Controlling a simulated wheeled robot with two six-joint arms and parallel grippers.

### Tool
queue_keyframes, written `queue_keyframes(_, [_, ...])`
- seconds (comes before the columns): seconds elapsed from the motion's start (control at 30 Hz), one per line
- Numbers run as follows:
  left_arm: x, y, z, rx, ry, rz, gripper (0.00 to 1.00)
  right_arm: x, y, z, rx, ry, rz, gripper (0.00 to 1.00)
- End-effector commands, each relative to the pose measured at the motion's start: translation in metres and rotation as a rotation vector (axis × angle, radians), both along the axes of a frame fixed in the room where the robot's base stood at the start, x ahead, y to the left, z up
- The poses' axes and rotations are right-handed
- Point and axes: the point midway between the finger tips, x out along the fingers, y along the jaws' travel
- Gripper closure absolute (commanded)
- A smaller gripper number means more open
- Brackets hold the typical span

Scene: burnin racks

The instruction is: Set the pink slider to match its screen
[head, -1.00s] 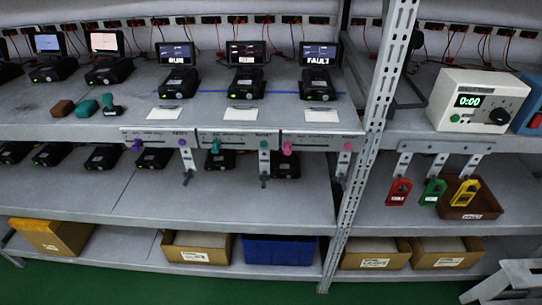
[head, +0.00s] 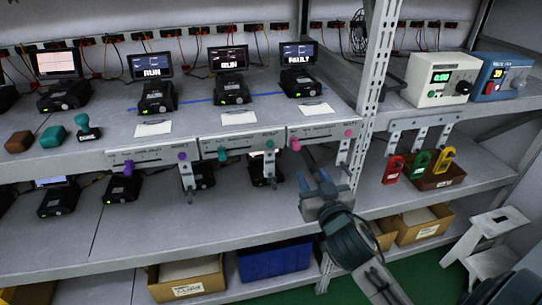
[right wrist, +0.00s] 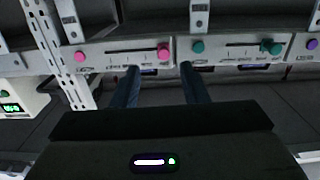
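The pink slider knob (head: 295,144) sits at the left end of its slot on the right-hand panel of the shelf edge. It also shows in the right wrist view (right wrist: 163,52), where the picture is turned over and the knob is at the slot's right end. A round pink button (head: 348,133) is at the panel's other end. The screen (head: 297,52) above this panel reads FAULT. My right gripper (head: 315,182) is open and empty, below and in front of the panel, apart from the knob. Its two fingers (right wrist: 160,80) stand apart. My left gripper is not in view.
Purple (head: 128,168) and teal (head: 222,154) sliders sit on neighbouring panels to the left. A metal bracket (head: 345,157) hangs beside the pink panel. The perforated upright (head: 376,75) stands to its right. Coloured tags (head: 420,163) hang farther right.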

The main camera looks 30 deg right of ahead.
Motion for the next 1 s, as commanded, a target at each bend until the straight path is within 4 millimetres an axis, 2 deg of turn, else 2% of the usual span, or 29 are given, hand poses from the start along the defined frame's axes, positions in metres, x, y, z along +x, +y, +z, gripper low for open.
queue_keyframes(0.03, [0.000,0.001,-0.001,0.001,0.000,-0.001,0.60,-0.004,0.002,0.009,0.001,-0.021,0.002,0.60])
queue_keyframes(0.17, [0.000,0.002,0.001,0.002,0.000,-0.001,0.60,-0.003,0.002,0.019,0.005,-0.038,0.002,0.60])
queue_keyframes(0.27, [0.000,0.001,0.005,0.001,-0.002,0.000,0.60,0.009,-0.001,0.020,0.005,-0.037,0.001,0.60])
queue_keyframes(0.5, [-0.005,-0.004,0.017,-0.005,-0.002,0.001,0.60,0.054,-0.011,0.021,0.007,-0.037,0.002,0.60])
queue_keyframes(0.7, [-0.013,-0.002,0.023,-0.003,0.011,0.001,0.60,0.083,-0.019,0.019,0.005,-0.035,0.002,0.60])
queue_keyframes(0.83, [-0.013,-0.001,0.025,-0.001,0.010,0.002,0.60,0.094,-0.021,0.018,0.005,-0.036,0.003,0.60])
queue_keyframes(1.0, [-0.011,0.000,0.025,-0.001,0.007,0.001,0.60,0.097,-0.022,0.017,0.005,-0.035,0.004,0.60])
